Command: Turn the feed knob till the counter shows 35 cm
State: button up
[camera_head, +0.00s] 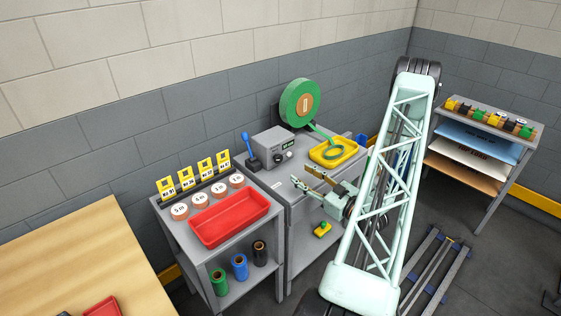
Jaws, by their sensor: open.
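The grey feeder box (275,146) stands on the middle grey cabinet, with small dark and pale round parts on its front. One pale round part (289,155) at its lower right looks like the feed knob, but it is too small to be sure. The counter's figures cannot be read. A large green reel (300,103) stands behind the box, and a green strip runs from it into a yellow tray (334,151). My gripper (300,173) is open and empty, in front of the box and apart from it, fingers pointing left towards the box's front.
A blue-handled lever (247,146) stands left of the box. The left cart holds a red tray (229,218), yellow number cards (186,178) and several labelled discs (179,211). A yellow-and-green item (322,229) shows below my gripper. A shelf rack (519,130) stands at right.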

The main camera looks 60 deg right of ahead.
aim_at(280, 159)
jog(key=shift+w, duration=0.1)
jog(key=shift+b+x, duration=0.35)
jog(key=shift+x, duration=6.45)
jog(key=c, duration=0.8)
jog(key=shift+c, duration=0.2)
jog(key=shift+m, duration=0.3)
jog(key=shift+m+b, duration=0.35)
jog(key=shift+m, duration=2.35)
